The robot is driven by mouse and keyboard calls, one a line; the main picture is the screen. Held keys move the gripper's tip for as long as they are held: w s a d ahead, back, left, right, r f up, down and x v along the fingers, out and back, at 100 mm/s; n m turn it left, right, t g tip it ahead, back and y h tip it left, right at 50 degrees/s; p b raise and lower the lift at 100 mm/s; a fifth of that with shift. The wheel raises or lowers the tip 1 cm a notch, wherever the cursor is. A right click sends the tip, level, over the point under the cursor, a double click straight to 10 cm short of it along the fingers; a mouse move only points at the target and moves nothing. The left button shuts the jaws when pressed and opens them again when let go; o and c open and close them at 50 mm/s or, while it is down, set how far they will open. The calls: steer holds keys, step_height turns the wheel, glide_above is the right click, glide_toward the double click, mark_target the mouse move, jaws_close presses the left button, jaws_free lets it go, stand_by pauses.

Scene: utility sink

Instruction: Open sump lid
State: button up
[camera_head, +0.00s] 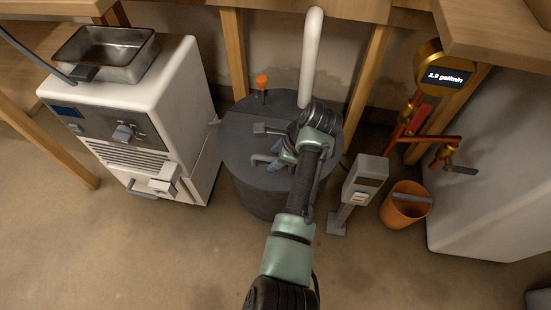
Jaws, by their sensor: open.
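The sump is a dark grey round tank (262,198) on the floor, with a flat dark grey lid (240,140) on top. The lid lies level and looks closed. A grey curved handle (262,158) rises from the lid's front left part. My gripper (274,160) is over the lid, close to the handle. Its jaws are open; whether a finger touches the handle I cannot tell. My arm hides the right part of the lid. A small dark fitting (268,128) stands on the lid behind my gripper.
An orange-topped fitting (262,83) and a white pipe (311,55) rise at the tank's back. A white cabinet machine (140,115) stands left. A grey post box (362,182), an orange bucket (402,212) and piping with a gauge (440,78) are right. The front floor is clear.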

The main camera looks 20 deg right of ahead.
jaws_close()
stand_by(0.3)
steer(key=shift+f, duration=0.1)
stand_by(1.1)
